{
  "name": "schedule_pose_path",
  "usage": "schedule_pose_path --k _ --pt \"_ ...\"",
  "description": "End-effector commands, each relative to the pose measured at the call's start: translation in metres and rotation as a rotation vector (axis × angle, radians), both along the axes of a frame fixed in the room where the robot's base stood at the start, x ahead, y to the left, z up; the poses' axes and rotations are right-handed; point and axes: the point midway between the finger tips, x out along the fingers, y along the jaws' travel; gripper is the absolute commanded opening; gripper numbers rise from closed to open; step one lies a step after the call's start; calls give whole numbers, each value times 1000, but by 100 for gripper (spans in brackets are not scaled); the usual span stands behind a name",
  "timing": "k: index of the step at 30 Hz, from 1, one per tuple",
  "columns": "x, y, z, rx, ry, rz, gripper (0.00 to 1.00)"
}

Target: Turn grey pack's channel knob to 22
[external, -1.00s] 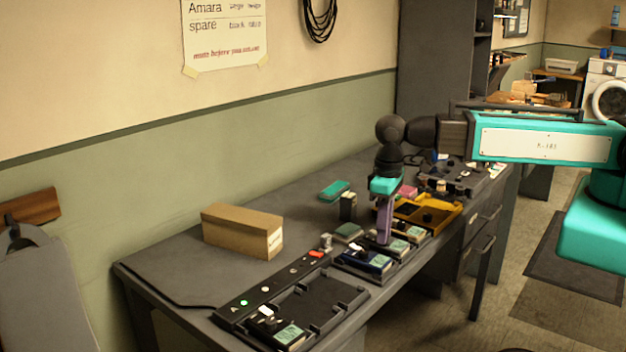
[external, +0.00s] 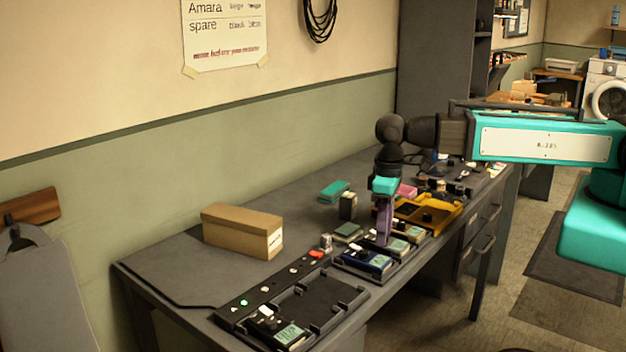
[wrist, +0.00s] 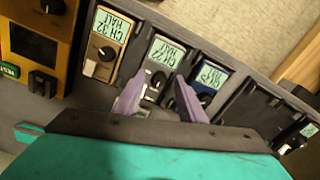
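The grey pack (wrist: 168,48) is the middle one of three packs in the wrist view. Its small screen seems to read CH 22 HALL, though the digits are blurred. Its dark channel knob (wrist: 155,79) sits below the screen, between my fingertips. My gripper (wrist: 160,80) has two purple fingers, spread apart on either side of the knob, with a gap visible. Whether a finger touches the knob, I cannot tell. In the external view my gripper (external: 384,240) points down over the row of packs and partly hides the grey pack.
A tan pack (wrist: 108,40) showing CH 32 stands left of the grey pack, and a blue pack (wrist: 208,75) stands close on its right. A yellow unit (wrist: 35,45) is further left. A cardboard box (external: 240,230) stands on the desk (external: 190,262) near the wall.

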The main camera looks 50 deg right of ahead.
Motion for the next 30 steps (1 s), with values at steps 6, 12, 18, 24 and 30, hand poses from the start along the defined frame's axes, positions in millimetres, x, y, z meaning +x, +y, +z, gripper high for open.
schedule_pose_path --k 6,12,18,24,30 --pt "0 0 10 0 0 0 37" --pt "0 0 28 0 0 0 37" --pt "0 0 48 0 0 0 37" --pt "0 0 67 0 -1 0 37" --pt "0 0 87 0 0 0 37"
